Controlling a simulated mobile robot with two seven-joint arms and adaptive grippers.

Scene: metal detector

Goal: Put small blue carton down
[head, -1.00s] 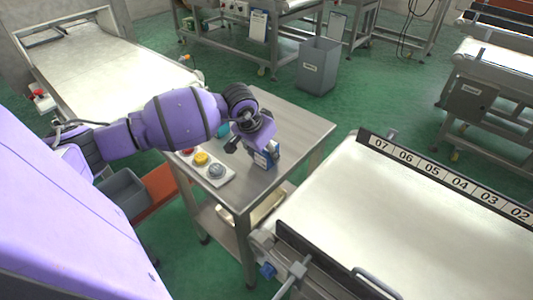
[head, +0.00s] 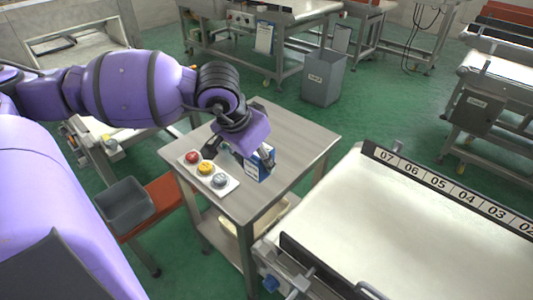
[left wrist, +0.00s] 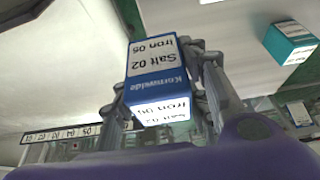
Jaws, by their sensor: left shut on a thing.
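My left gripper (head: 238,150) is shut on the small blue carton (head: 262,164), over the steel table (head: 300,132). In the left wrist view the blue carton (left wrist: 157,82) sits between the two fingers of the gripper (left wrist: 166,90); its white label reads "Salt 02 Iron 05". The carton looks held above the tabletop; the size of the gap is hard to tell. A teal carton (left wrist: 291,42) shows at the right of the left wrist view, apart from the gripper. My right gripper is not in view.
A button panel with red, yellow and grey buttons (head: 207,174) lies on the table's left side. The table's right and far parts look clear. A conveyor with a numbered strip (head: 400,225) stands at right, a grey bin (head: 323,78) behind.

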